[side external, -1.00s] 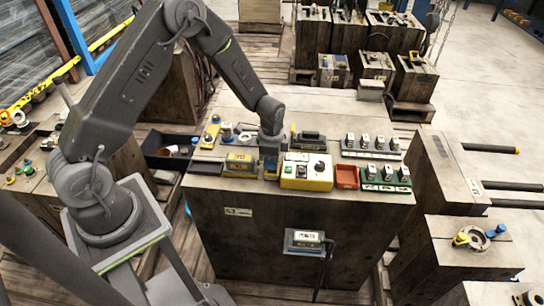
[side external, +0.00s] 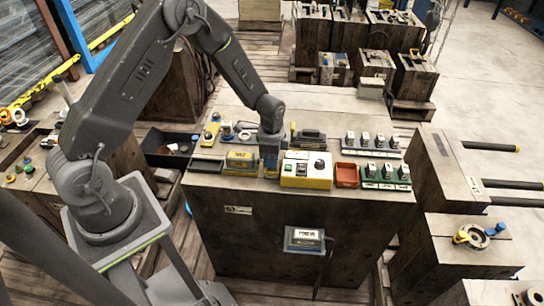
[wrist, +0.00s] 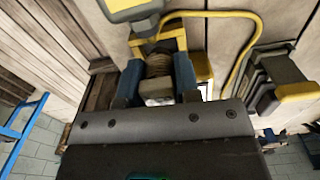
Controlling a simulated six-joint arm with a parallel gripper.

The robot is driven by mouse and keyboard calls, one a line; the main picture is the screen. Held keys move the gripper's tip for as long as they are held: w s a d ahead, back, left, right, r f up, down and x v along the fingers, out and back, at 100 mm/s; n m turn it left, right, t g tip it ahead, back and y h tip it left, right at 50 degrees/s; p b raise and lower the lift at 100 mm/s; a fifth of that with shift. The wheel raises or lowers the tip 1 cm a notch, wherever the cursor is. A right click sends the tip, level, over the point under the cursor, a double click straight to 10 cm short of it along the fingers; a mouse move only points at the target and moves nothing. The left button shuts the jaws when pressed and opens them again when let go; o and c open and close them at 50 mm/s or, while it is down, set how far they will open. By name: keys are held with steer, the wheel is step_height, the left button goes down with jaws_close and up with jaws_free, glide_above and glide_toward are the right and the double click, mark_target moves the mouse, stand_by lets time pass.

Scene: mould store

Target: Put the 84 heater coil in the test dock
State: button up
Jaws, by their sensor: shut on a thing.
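My gripper (side external: 270,168) is at the front of the wooden bench, between a yellow case (side external: 240,160) and a yellow-and-white box with a dark knob (side external: 306,170). In the wrist view, its blue fingers (wrist: 157,64) are shut on a coil-like part (wrist: 158,67) with a tan ribbed body and a pale block end. This part is hidden by the fingers in the side view, and I cannot read an 84 on it. A yellow frame (wrist: 160,42) is close around the coil's far end; I cannot tell whether they touch. I cannot tell which fixture is the test dock.
Racks of white-and-black blocks (side external: 372,148) stand at the bench's right. A red tray (side external: 346,175) is beside the knob box. A dark bin (side external: 170,147) is at the left. A yellow cable (wrist: 240,45) loops beside my gripper.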

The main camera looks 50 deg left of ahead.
steer(key=shift+f, duration=0.85)
stand_by(0.8)
steer(key=o, duration=1.4)
steer(key=shift+o, duration=0.2)
steer(key=shift+r, duration=0.15)
steer(key=shift+r, duration=3.6)
